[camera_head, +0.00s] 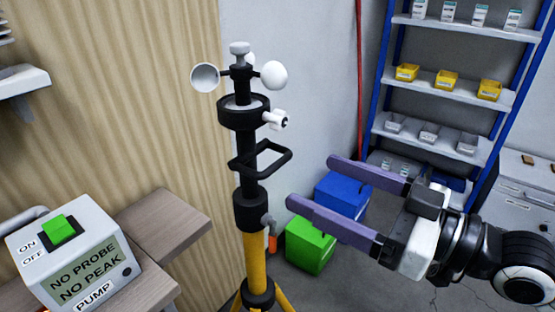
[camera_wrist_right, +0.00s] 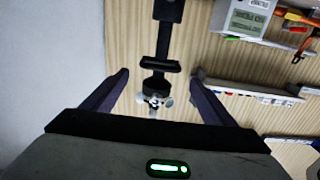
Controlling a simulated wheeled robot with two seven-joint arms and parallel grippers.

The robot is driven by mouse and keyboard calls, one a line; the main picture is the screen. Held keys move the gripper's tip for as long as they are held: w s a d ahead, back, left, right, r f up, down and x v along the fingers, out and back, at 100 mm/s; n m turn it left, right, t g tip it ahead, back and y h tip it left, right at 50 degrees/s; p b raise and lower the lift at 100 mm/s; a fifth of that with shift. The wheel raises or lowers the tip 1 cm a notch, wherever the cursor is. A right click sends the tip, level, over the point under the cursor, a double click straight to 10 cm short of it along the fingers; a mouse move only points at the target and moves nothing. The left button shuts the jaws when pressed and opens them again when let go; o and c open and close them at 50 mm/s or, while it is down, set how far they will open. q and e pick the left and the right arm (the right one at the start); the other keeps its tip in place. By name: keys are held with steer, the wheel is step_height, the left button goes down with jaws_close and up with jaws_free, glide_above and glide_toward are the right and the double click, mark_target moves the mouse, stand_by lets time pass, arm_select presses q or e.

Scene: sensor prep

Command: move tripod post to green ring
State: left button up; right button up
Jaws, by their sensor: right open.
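The tripod post (camera_head: 248,185) stands upright in the middle of the head view, with a black upper part, a yellow lower part and white cups on top. A black handle loop (camera_head: 262,157) sticks out of its right side. My right gripper (camera_head: 309,180) is open and empty to the right of the post, with its purple fingers pointing at it. In the right wrist view, the post (camera_wrist_right: 163,45) shows between the open fingers (camera_wrist_right: 161,75), beyond their tips. I see no green ring. My left gripper is not in view.
A pump box (camera_head: 75,255) with a green button sits on a wooden bench (camera_head: 165,225) at the left. Green (camera_head: 309,246) and blue (camera_head: 343,195) bins stand on the floor behind the post. A blue-framed shelf (camera_head: 455,90) is at the back right.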

mark_target(281, 165)
steer(key=p+x, duration=0.1)
steer(key=x, duration=0.7)
steer(key=shift+p, duration=0.4)
steer(key=shift+w+a, duration=0.35)
steer(key=shift+a, duration=0.1)
steer(key=c, duration=1.2)
